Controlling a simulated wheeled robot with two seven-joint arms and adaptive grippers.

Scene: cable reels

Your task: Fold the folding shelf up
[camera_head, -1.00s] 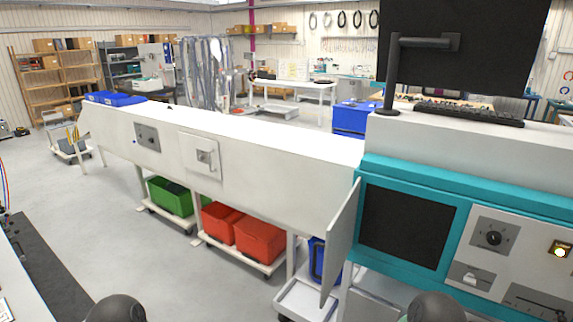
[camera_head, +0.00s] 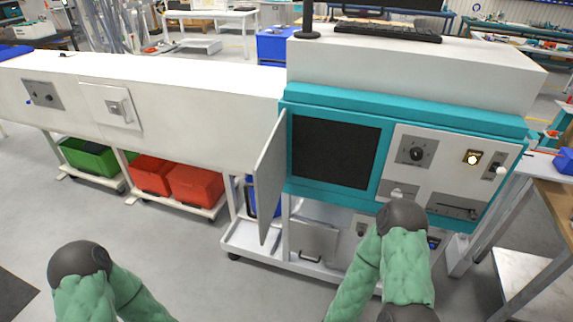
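No piece is plainly the folding shelf. The thin grey door panel (camera_head: 270,180) stands swung out at the left edge of the machine's dark opening. Both my arms show only as green sleeved links with dark joint caps, the left at the lower left and the right in front of the machine. Neither gripper is in view.
A long white bench (camera_head: 190,92) runs left, with red bins (camera_head: 195,186) and a green bin (camera_head: 90,157) beneath. A wooden-topped table (camera_head: 556,200) stands right. Grey floor is open in front.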

